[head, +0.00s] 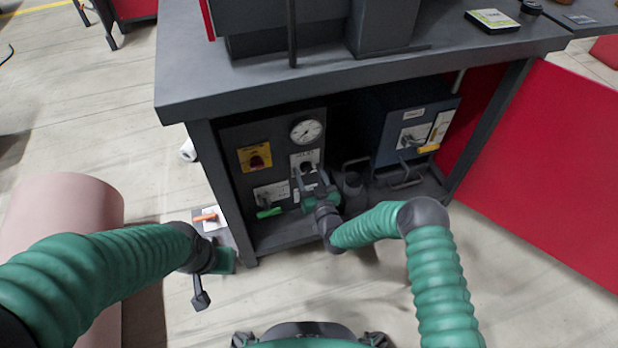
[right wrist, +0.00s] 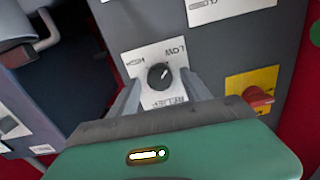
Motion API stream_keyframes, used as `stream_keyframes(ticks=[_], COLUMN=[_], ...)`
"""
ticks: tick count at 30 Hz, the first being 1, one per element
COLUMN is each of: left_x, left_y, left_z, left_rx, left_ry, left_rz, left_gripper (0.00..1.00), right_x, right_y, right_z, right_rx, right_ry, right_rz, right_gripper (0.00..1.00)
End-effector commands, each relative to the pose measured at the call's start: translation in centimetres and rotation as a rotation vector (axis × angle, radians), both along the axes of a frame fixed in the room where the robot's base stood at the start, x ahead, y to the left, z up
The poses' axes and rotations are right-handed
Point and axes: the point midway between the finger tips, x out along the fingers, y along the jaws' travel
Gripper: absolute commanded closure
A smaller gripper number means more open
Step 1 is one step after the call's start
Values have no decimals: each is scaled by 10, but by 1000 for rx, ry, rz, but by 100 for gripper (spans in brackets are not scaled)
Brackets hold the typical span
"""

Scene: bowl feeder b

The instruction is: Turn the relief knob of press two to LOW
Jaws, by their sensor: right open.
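The relief knob (right wrist: 160,76) is round and black, on a white plate (right wrist: 141,60) in the right wrist view. LOW is printed at the plate's upper right, another word at its upper left. A pale mark on the knob points to the upper right, roughly toward LOW. My right gripper (right wrist: 161,92) is open, with one finger on each side of the knob; I cannot tell whether they touch it. In the head view my right gripper (head: 306,180) is in front of the panel and partly hides the plate. My left gripper (head: 212,280) hangs low at the left; its jaws are unclear.
Around the knob are a gauge (head: 306,131), a yellow plate with a red knob (head: 256,158) and a green-handled lever (head: 269,212). A blue box (head: 397,122) with a yellow-handled lever stands right. The bench top (head: 450,58) overhangs. A pink cylinder (head: 70,205) stands left.

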Motion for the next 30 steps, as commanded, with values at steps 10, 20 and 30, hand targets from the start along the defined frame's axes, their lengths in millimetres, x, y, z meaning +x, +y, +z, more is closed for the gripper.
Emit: stream_keyframes(ticks=[10, 20, 30], left_x=[0, 0, 0], left_y=[0, 0, 0], left_z=[0, 0, 8], left_rx=[0, 0, 0], left_ry=[0, 0, 0], left_rz=[0, 0, 0], left_gripper=[64, 64, 64], right_x=[0, 0, 0], right_y=[0, 0, 0], right_z=[0, 0, -1], right_rx=[0, 0, -61], right_ry=[1, 1, -18], right_rz=[0, 0, 0], right_gripper=[60, 100, 100])
